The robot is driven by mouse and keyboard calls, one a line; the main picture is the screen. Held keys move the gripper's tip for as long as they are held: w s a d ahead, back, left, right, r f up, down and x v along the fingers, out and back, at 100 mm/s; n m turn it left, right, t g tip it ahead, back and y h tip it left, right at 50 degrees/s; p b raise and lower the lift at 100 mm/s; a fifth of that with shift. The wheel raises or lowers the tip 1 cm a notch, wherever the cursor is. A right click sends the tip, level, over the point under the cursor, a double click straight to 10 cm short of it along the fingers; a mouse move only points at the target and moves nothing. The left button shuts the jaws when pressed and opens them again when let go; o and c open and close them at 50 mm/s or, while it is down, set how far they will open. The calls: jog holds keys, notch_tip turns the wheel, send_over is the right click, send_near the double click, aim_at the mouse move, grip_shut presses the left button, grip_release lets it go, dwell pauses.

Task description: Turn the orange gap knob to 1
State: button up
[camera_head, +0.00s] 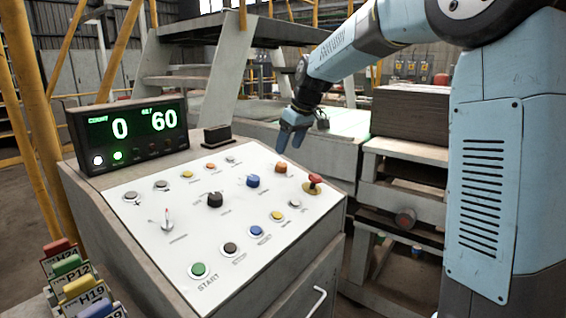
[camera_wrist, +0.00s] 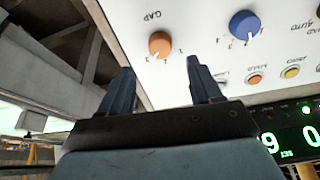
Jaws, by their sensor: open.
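The orange gap knob (camera_head: 280,168) is on the sloping white panel (camera_head: 140,215), near its far right edge. In the wrist view the orange knob (camera_wrist: 160,44) sits beside the upside-down label GAP, with small scale marks around it. A small pale mark shows on its lower edge, but I cannot tell which number it points to. My gripper (camera_head: 294,137) hangs above the far edge of the panel, apart from the knob. In the wrist view my gripper (camera_wrist: 161,78) has its two dark fingers spread with nothing between them, and the knob appears beyond the fingertips.
A blue knob (camera_head: 253,181) is beside the orange one, and a red mushroom button (camera_head: 315,180) stands to its right. A black knob (camera_head: 215,200) and several push buttons share the panel. The display box (camera_head: 130,133) reads 0 and 60.

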aim_at(282, 164)
jog(key=x, duration=0.7)
jog(key=shift+c, duration=0.5)
jog(key=c, duration=0.9)
